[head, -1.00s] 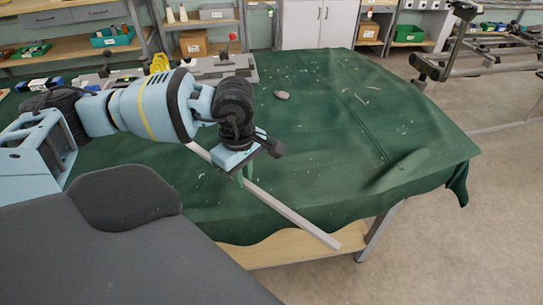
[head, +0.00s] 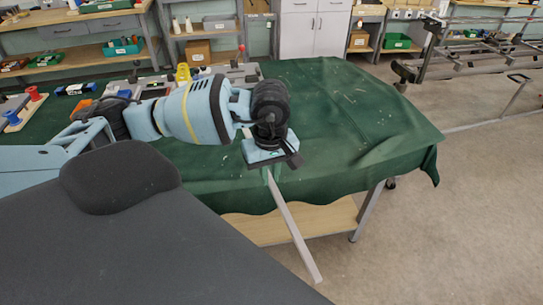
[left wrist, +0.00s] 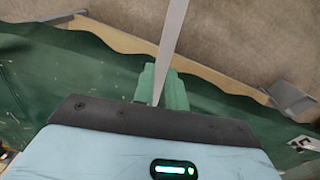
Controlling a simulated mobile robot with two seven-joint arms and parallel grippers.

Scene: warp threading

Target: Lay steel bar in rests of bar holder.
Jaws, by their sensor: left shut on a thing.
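My left gripper (head: 270,172) is shut on the steel bar (head: 293,232), a long, thin, straight grey bar. The gripper is at the front side of the green-covered table. From it, the bar slants down to the right in the head view, past the cloth's front edge and over the floor. In the left wrist view the bar (left wrist: 173,40) runs up and away from between the green fingertips (left wrist: 161,88). The bar's other end is hidden behind my arm. I cannot clearly make out the bar holder. My right gripper is not in view.
The table's green cloth (head: 350,120) is clear on its right side. A grey metal fixture with a red knob (head: 242,48) stands at the back left. A metal rack (head: 475,45) stands at the upper right. Bare floor (head: 460,240) lies to the right.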

